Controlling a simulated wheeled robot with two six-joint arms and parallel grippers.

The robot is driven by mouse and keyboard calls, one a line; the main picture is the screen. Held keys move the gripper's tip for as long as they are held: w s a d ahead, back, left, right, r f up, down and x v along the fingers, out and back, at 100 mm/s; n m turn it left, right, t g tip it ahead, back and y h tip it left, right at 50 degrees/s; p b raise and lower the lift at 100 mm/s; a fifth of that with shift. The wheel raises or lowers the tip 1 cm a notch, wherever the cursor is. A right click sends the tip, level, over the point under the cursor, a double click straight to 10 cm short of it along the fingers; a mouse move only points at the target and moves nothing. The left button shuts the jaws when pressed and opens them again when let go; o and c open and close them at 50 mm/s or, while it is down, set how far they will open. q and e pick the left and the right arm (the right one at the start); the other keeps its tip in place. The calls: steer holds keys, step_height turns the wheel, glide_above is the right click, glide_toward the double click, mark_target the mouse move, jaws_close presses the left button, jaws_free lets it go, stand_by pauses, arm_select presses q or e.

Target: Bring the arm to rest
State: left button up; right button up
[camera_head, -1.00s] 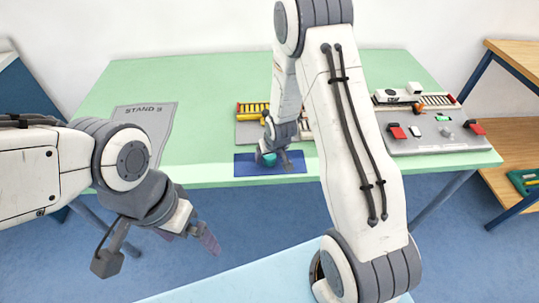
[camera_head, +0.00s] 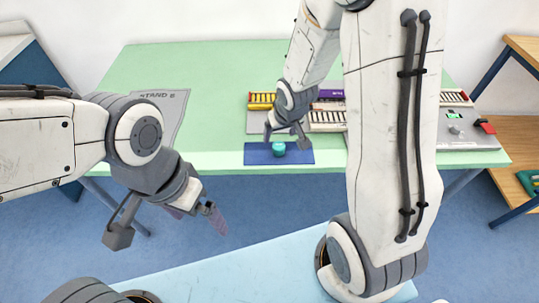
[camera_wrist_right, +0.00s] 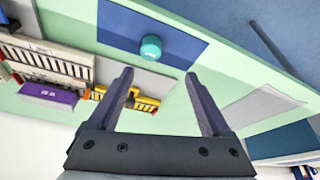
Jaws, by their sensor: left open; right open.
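My right gripper (camera_head: 286,136) is open and empty, just above and behind a small teal round object (camera_head: 279,149). The teal object sits on the blue mat (camera_head: 302,158) at the table's front edge. In the right wrist view, the two fingers (camera_wrist_right: 159,76) are spread with nothing between them, and the teal object (camera_wrist_right: 151,47) stands on the mat (camera_wrist_right: 188,52) beyond the tips. My left gripper (camera_head: 205,214) is open and empty in front of the table at the left, pointing down and to the right.
The green table (camera_head: 225,70) carries a grey "STAND 8" plate (camera_head: 170,105) at the left. A yellow part (camera_head: 261,100) and a purple block (camera_head: 331,94) stand behind the mat. A grey panel (camera_head: 465,130) with a red part lies at the right, partly hidden by my arm.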

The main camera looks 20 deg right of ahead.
steer(key=s+a+r+n+g, duration=0.2)
steer(key=s+a+r+n, duration=0.2)
steer(key=s+a+r, duration=0.55)
steer(key=s+a+r+n+g, duration=0.1)
steer(key=s+a, duration=0.1)
steer(key=s, duration=0.5)
steer(key=s+a+r+n+g+y, duration=0.1)
steer(key=s+a+n, duration=0.1)
steer(key=s, duration=0.5)
steer(key=shift+s+a+r, duration=0.15)
steer(key=shift+s+r, duration=0.05)
steer(key=shift+r, duration=0.1)
